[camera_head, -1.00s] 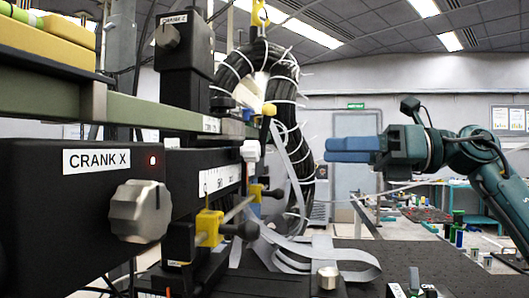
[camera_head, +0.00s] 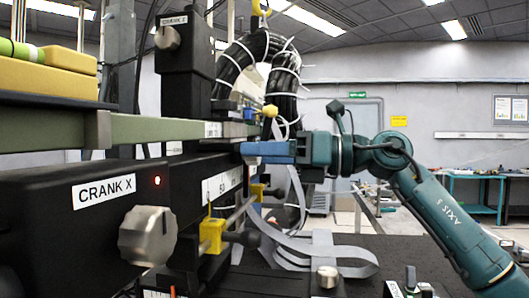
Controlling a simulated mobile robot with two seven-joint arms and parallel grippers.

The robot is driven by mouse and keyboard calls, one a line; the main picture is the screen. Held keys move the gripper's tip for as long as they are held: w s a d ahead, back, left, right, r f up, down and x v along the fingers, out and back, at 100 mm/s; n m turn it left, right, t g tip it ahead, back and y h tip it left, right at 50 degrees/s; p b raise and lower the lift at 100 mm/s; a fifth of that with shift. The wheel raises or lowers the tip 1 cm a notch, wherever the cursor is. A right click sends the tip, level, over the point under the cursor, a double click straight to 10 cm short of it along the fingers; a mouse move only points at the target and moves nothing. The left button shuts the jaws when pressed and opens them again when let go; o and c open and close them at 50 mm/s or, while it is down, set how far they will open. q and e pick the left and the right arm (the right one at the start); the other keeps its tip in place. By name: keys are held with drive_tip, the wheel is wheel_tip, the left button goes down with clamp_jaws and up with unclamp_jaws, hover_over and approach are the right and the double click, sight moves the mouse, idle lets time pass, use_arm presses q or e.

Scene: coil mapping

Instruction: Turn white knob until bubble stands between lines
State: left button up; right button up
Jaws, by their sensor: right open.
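My right gripper (camera_head: 246,152), with blue fingers, reaches in from the right. It is open, and its fingertips are at the small fittings on the black rig, in front of the coil. The white knob cannot be seen in this view; the fingers cover the place where a small white knob showed earlier. I cannot tell whether they touch it. A green tube-like piece (camera_head: 17,48) lies on a yellow block at upper left; no bubble or lines can be made out. My left gripper is not in view.
A large grey knob (camera_head: 148,235) sits beside the CRANK X label (camera_head: 104,191). A CRANK Z knob (camera_head: 168,38) is above. A black cable coil (camera_head: 284,75) hangs behind the fingers. Grey straps and a metal knob (camera_head: 327,277) are on the dark table.

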drive_tip(key=c, duration=1)
use_arm(q)
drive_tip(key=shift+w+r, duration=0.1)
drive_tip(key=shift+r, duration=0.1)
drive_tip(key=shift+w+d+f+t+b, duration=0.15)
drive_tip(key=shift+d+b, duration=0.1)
drive_tip(key=shift+b, duration=0.35)
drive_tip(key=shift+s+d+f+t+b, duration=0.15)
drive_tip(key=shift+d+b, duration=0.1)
drive_tip(key=shift+b, duration=0.3)
use_arm(e)
drive_tip(key=n, duration=1)
drive_tip(key=shift+s+n, duration=0.1)
drive_tip(key=shift+n, duration=0.3)
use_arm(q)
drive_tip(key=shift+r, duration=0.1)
